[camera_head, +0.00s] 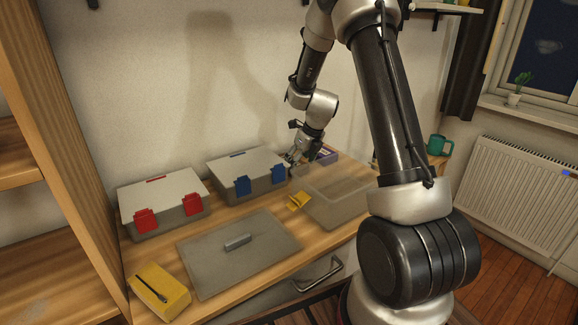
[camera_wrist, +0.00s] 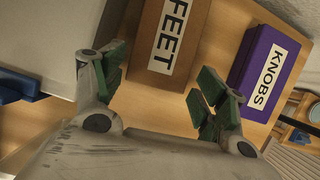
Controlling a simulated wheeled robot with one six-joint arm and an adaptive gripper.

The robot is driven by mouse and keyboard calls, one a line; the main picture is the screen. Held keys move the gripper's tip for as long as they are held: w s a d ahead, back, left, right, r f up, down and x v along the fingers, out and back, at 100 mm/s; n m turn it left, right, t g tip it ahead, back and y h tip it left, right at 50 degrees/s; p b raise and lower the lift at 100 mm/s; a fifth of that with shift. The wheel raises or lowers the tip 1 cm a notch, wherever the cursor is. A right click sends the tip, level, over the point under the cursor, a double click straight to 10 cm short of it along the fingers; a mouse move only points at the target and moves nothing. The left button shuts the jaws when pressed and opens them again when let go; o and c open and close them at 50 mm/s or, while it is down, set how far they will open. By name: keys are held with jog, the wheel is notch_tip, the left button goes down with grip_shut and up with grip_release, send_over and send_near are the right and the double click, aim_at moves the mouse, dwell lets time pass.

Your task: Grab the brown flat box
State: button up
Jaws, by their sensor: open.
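The brown flat box (camera_wrist: 150,55) carries a white "FEET" label and lies on the wooden surface in the wrist view. Its top end runs out of that picture. My gripper (camera_wrist: 162,82) is open, with green-padded fingers to the left and right of the box's near end. I cannot tell whether the pads touch it. In the head view my gripper (camera_head: 296,160) is low at the back of the counter, beside the blue-latched case, and largely hides the brown box.
A purple "KNOBS" box (camera_wrist: 265,68) lies close right of the brown box. A blue-latched grey case (camera_head: 245,170) stands close left.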

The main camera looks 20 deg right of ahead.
jog(key=shift+x, duration=1.1)
jog(key=shift+c, duration=0.4)
jog(key=c, duration=0.6)
jog(key=shift+r, duration=0.1)
jog(key=shift+c, duration=0.2)
